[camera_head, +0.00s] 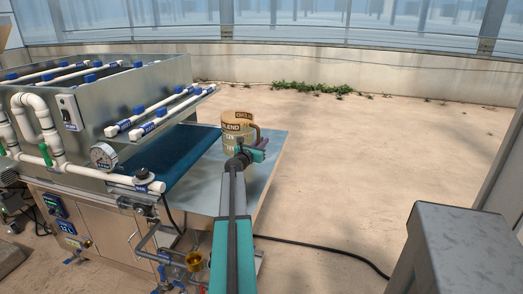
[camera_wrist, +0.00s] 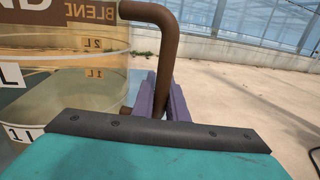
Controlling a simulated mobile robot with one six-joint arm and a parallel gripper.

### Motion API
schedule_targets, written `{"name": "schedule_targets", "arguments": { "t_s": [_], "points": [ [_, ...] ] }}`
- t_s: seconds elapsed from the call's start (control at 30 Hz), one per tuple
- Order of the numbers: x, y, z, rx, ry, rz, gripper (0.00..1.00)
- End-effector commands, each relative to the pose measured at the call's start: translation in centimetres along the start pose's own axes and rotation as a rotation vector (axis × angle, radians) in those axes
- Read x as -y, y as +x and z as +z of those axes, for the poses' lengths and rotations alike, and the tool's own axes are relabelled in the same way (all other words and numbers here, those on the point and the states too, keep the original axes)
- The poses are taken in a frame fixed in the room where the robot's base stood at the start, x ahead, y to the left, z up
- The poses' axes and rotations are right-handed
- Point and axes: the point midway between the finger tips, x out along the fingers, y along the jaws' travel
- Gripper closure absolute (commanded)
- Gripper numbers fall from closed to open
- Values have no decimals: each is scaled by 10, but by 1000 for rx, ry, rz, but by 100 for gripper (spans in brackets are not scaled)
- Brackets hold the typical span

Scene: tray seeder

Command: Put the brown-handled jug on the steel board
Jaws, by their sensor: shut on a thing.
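The jug (camera_head: 236,127) is clear with a brown top band, BLEND lettering and a brown handle (camera_head: 257,134). It appears upright over the far part of the steel board (camera_head: 266,165), a flat grey plate beside the seeder. My gripper and arm hide its lower part, so I cannot tell whether it touches the board. My gripper (camera_head: 246,157) is shut on the handle. In the wrist view the purple fingers (camera_wrist: 160,97) are closed around the upright part of the brown handle (camera_wrist: 166,50), with the jug body (camera_wrist: 80,75) to the left.
The seeder (camera_head: 120,90), with white pipes and a gauge, stands left of the board. A blue belt (camera_head: 150,160) runs up to the board's left side. A grey post (camera_head: 455,250) stands at lower right. A black cable (camera_head: 330,250) crosses the open floor.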

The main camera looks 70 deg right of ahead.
Motion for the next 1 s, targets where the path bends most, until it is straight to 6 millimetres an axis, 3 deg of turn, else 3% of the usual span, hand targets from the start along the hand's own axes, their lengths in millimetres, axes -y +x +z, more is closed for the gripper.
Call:
{"name": "schedule_targets", "arguments": {
  "t_s": [0.33,0.7,1.0],
  "points": [
    [0,0,-2,0,0,0,100],
    [0,0,-34,0,1,0,100],
    [-1,-1,-35,1,1,1,100]
  ]
}}
